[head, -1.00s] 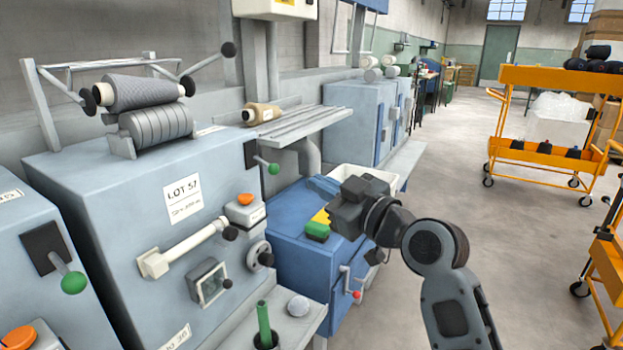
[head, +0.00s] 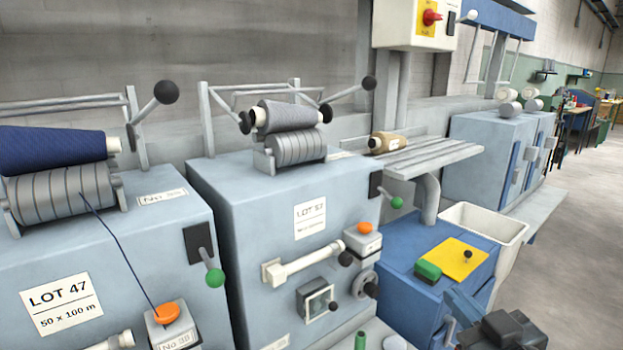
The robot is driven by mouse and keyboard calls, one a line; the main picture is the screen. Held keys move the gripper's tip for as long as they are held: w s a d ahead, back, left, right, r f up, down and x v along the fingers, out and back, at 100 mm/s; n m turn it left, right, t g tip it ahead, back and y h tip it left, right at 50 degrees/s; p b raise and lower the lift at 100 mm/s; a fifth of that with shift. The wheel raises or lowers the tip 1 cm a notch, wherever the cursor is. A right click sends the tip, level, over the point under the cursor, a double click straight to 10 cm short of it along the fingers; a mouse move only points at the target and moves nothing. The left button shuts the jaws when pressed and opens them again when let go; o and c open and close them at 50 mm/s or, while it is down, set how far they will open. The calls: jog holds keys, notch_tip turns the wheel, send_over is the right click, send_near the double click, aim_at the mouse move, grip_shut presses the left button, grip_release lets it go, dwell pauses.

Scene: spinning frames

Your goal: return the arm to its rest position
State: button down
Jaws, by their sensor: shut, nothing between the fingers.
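My gripper (head: 503,331) shows as a dark block at the bottom edge of the head view, right of centre. It is in front of the blue cabinet (head: 395,268) with the yellow plate (head: 452,258) and green block (head: 428,270) on top. Its fingers are hard to make out, with no object seen in them; they are shut. The rest of my arm is out of view below the frame.
The grey machine marked LOT 57 (head: 250,215) stands left of the blue cabinet, with levers sticking out. Another grey machine marked LOT 47 (head: 105,255) is at far left. A white bin (head: 485,225) stands behind the cabinet. Open floor (head: 580,230) lies to the right.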

jog(key=s+f+m+g+h+p, duration=0.1)
jog(key=s+f+m+h+p, duration=0.15)
jog(key=s, duration=0.65)
jog(key=s+f+m+h+p, duration=0.1)
jog(key=s+f, duration=0.3)
jog(key=s, duration=0.6)
jog(key=s+r+p, duration=0.2)
jog(key=s+r, duration=0.2)
jog(key=s, duration=0.6)
jog(key=s+a+r+g+p, duration=0.1)
jog(key=s+r, duration=0.3)
jog(key=s, duration=0.7)
jog(key=shift+g+p, duration=0.3)
jog(key=shift+p, duration=0.3)
